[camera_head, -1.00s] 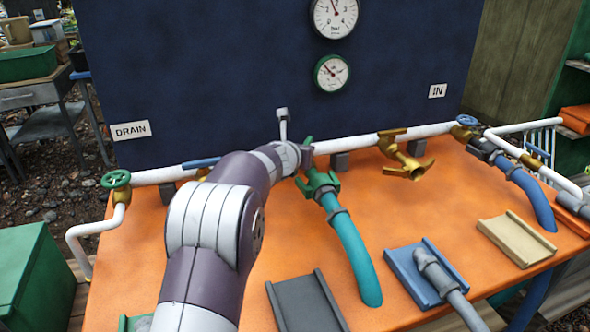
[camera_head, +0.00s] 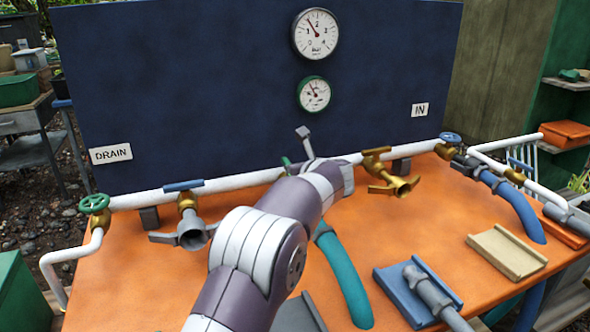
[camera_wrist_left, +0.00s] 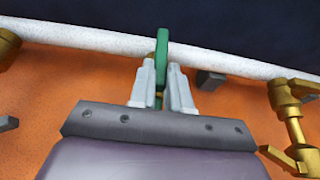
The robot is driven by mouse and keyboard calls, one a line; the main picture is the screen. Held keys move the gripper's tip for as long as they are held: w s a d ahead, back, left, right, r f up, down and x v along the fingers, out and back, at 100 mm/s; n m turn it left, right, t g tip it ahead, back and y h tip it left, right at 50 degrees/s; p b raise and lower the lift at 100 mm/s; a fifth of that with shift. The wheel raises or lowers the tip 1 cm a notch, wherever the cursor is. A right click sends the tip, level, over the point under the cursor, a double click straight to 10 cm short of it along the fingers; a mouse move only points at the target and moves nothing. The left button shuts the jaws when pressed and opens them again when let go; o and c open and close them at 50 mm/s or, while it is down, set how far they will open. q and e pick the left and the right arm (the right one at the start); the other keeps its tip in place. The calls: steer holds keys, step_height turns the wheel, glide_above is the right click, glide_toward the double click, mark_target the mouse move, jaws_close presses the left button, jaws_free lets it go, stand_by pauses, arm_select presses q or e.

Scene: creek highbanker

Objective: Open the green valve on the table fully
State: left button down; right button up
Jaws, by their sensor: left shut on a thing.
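The green valve handle (camera_wrist_left: 162,62) stands up in front of the white pipe in the left wrist view, seen nearly edge-on and roughly crosswise to the pipe. My left gripper (camera_wrist_left: 161,72) is shut on it, one grey finger on each side. In the head view only the tip of the green handle (camera_head: 287,163) shows above my left arm. The arm hides the valve body, the fingers and the top of the teal hose (camera_head: 343,278) below. My right gripper is in neither view.
A green handwheel (camera_head: 94,204) sits at the DRAIN end. A grey coupling (camera_head: 193,234) is left of my arm and a brass tap (camera_head: 395,185) right of it. Two gauges (camera_head: 315,35) (camera_head: 313,95) hang on the blue board. Trays (camera_head: 507,251) lie on the orange table.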

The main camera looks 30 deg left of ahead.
arm_select(q)
steer(key=shift+r, duration=0.4)
steer(key=c, duration=1.4)
jaws_free()
steer(key=o, duration=0.3)
steer(key=shift+w+a+f, duration=0.1)
steer(key=shift+f, duration=0.2)
steer(key=p+v, duration=0.3)
steer(key=v, duration=0.9)
steer(key=shift+d+r, duration=0.2)
steer(key=shift+d, duration=0.05)
